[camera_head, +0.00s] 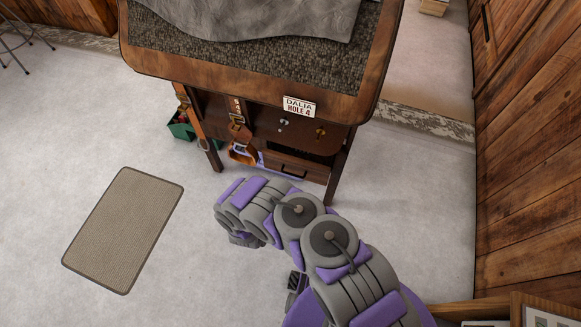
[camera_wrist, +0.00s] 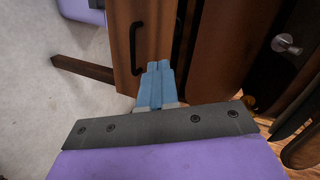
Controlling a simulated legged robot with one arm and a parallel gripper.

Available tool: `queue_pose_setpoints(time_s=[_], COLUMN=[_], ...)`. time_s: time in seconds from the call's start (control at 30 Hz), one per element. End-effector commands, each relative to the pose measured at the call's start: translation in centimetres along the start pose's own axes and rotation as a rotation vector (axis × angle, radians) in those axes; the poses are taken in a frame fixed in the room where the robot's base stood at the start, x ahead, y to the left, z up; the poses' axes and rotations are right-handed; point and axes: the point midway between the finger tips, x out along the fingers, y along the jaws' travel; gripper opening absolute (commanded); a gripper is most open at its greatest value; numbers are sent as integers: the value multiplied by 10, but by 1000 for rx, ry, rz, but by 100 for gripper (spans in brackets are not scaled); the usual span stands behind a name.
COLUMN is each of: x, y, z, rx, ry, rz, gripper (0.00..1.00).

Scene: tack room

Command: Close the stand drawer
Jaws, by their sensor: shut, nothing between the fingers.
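The wooden stand (camera_head: 255,85) has a drawer (camera_head: 312,172) low on its front, with a dark handle (camera_head: 293,173). A dark opening shows above the drawer front; how far the drawer stands out is hard to tell. The wrist view shows the drawer front (camera_wrist: 122,50) close up and turned on its side, with its black handle (camera_wrist: 135,48). My gripper (camera_wrist: 160,66) is shut and empty, its light blue fingertips beside the handle and over the drawer front's edge. I cannot tell whether they touch. In the head view my arm hides the fingers.
A name sign (camera_head: 299,106) and metal knobs (camera_head: 283,123) are on the stand above the drawer. Straps (camera_head: 240,130) hang at its left, near a green box (camera_head: 181,130). A mat (camera_head: 124,230) lies on open floor at left. A plank wall (camera_head: 530,150) stands at right.

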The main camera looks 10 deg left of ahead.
Motion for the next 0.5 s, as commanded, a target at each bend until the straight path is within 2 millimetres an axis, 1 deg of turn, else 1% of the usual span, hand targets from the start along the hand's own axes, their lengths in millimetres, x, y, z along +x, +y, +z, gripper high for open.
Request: queue_pose_setpoints(time_s=[0.03, 0.1, 0.27, 0.37, 0.5], x=[-5, -11, -16, -10, 10], y=[6, 10, 12, 13, 14], z=[-2, -5, -9, -9, -11], rx=[73, 160, 255, 264, 264], ry=[21, 44, 71, 75, 76], rz=[-11, -27, -51, -53, -51], gripper=[0, 0, 0, 0, 0])
